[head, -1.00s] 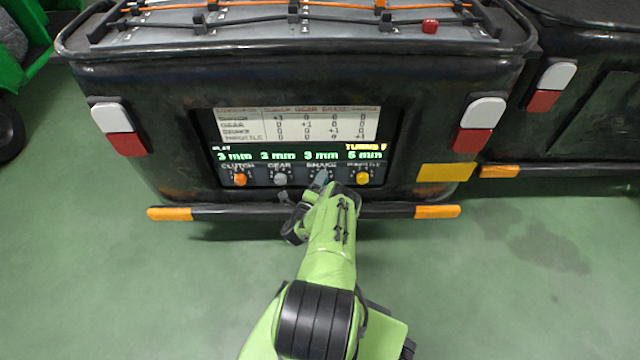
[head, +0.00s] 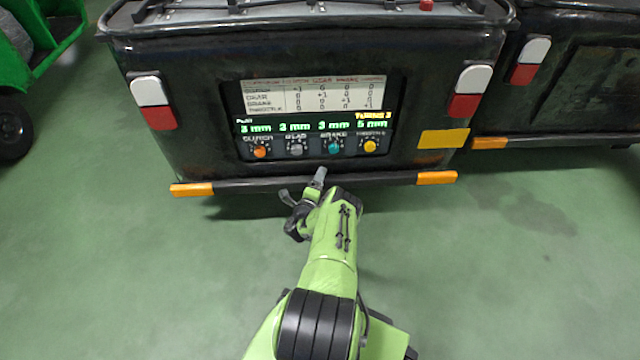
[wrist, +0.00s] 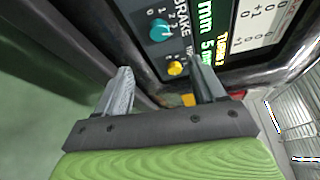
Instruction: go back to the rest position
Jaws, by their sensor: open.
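My gripper (head: 310,190) is in front of the rear panel of a dark vehicle, just below the row of knobs and near the bumper bar. In the wrist view my gripper (wrist: 160,85) has its two fingers apart with nothing between them. The panel holds an orange knob (head: 260,152), a grey knob (head: 296,150), a teal brake knob (head: 334,147) and a yellow knob (head: 370,146). The teal knob (wrist: 159,30) and yellow knob (wrist: 175,68) also show in the wrist view, beyond the fingertips and apart from them.
The display (head: 315,125) above the knobs reads several mm values, with a printed table (head: 312,95) over it. A bumper bar (head: 315,183) with orange ends crosses below. Another dark vehicle (head: 590,90) stands right, a green one (head: 60,25) at upper left. Green floor around my arm is clear.

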